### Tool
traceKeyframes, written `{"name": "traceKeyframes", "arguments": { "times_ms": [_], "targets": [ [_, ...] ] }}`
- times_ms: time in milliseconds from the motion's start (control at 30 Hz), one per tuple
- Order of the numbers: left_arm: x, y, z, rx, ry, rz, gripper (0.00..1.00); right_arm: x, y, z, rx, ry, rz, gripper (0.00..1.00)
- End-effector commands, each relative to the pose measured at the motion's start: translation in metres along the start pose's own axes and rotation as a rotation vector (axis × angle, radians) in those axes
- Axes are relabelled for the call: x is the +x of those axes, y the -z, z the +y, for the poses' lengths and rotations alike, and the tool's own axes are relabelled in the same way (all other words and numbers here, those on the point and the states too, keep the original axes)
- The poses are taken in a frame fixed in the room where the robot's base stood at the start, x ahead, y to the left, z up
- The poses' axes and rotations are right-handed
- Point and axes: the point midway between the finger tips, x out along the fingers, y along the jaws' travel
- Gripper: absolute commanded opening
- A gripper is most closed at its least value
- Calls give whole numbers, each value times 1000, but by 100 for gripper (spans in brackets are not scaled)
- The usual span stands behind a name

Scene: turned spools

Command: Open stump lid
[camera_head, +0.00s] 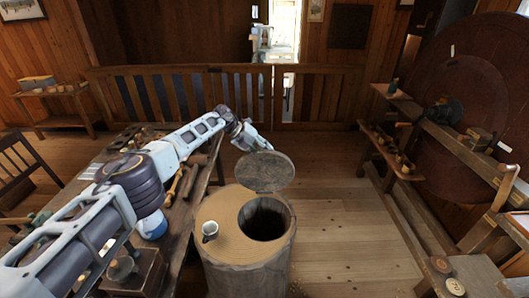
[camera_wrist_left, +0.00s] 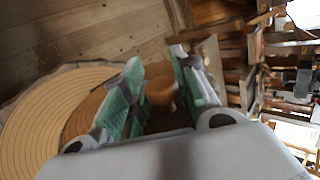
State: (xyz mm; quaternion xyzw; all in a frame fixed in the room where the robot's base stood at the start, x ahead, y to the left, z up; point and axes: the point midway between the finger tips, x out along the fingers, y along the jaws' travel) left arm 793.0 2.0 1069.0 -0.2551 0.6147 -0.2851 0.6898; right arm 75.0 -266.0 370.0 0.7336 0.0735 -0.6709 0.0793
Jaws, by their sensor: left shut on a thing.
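The stump (camera_head: 245,268) stands in the middle of the head view, with a pale ringed top and a dark round hole (camera_head: 265,219) toward its right side. The round grey-brown stump lid (camera_head: 265,172) is raised off the hole and tilted up behind it. My left gripper (camera_head: 258,144) reaches over from the left and is at the lid's far side, its tips partly hidden by the lid. In the left wrist view, the green-padded fingers (camera_wrist_left: 158,60) are shut on the lid, with a brown piece between them. The ringed stump top (camera_wrist_left: 35,118) shows at left there.
A small metal cup (camera_head: 210,231) stands on the stump top, left of the hole. A cluttered workbench (camera_head: 205,185) is close on the left. A wooden railing (camera_head: 240,98) runs behind. Shelves (camera_head: 395,152) stand at right, with free floor (camera_head: 345,225) between.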

Motion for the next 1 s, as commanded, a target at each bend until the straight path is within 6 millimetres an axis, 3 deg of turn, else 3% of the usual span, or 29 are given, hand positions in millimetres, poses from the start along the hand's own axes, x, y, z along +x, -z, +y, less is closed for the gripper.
{"name": "traceKeyframes", "arguments": {
  "times_ms": [33, 67, 200, 667, 1000],
  "targets": [
    [1, 1, 1, -1, -1, 3, 0, 0, -1, 0, 0, 0, -1, 40],
    [1, 1, 1, -1, -1, 3, 32, 0, -1, 0, 0, 0, -1, 40],
    [1, 1, 1, -1, -1, 3, 49, 0, 0, 0, 0, 0, -1, 40],
    [-2, 0, 0, 0, 0, 2, 49, 0, 3, -1, 2, 1, 3, 40],
    [-20, 0, 0, 0, 1, 2, 49, 0, 3, -2, 1, 1, 3, 40]
  ]
}}
